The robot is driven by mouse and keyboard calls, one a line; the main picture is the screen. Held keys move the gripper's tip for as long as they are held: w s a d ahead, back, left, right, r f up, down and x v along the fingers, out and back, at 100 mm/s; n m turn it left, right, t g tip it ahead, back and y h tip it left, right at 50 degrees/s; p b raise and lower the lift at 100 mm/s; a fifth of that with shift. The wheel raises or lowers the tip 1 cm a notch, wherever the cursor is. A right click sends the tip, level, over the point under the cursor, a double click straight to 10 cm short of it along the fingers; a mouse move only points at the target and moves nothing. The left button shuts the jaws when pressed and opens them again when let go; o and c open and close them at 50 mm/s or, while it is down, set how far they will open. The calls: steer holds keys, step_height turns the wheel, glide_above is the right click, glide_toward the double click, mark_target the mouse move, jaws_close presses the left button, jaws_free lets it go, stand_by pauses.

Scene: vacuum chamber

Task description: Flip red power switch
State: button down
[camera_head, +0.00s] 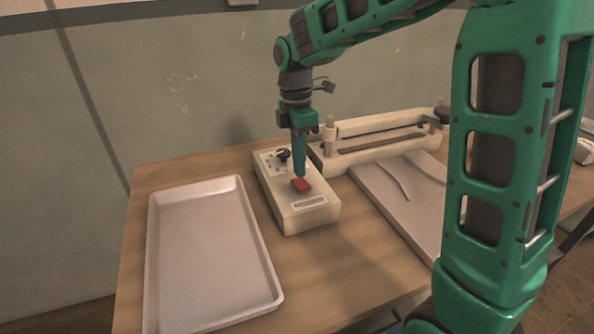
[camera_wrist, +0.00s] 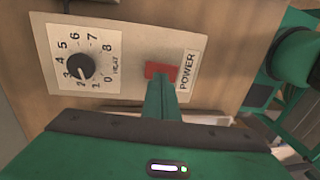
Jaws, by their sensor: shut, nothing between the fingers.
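The red power switch (camera_head: 301,185) sits on the top face of a cream control box (camera_head: 310,215) on the table. In the wrist view the red switch (camera_wrist: 161,70) is beside the printed word POWER. My gripper (camera_head: 299,173) is shut and empty, pointing down, with its fingertips right at the switch. In the wrist view the fingertips (camera_wrist: 160,80) overlap the edge of the switch and hide part of it. I cannot tell for sure whether they touch it, nor which way the switch is set.
A black heat dial (camera_wrist: 80,67) with a numbered scale is on the same box. A pale empty tray (camera_head: 210,250) lies left of the box. A long cream sealer-like device (camera_head: 375,150) stands behind right, and a flat pale slab (camera_head: 385,195) lies to the right.

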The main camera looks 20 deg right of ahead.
step_height(320, 180, up, 12)
steer(key=w, duration=0.1)
steer(key=shift+w+f, duration=0.15)
steer(key=shift+w, duration=0.15)
steer(key=shift+s+d+g, duration=0.1)
steer(key=shift+s+g, duration=0.2)
steer(key=shift+g, duration=0.1)
stand_by(0.3)
steer(key=s+f, duration=0.1)
steer(key=f, duration=0.8)
steer(key=s+f, duration=0.1)
steer(key=f, duration=0.3)
steer(key=shift+s+d+f, duration=0.1)
steer(key=shift+s+f, duration=0.15)
steer(key=shift+s, duration=0.05)
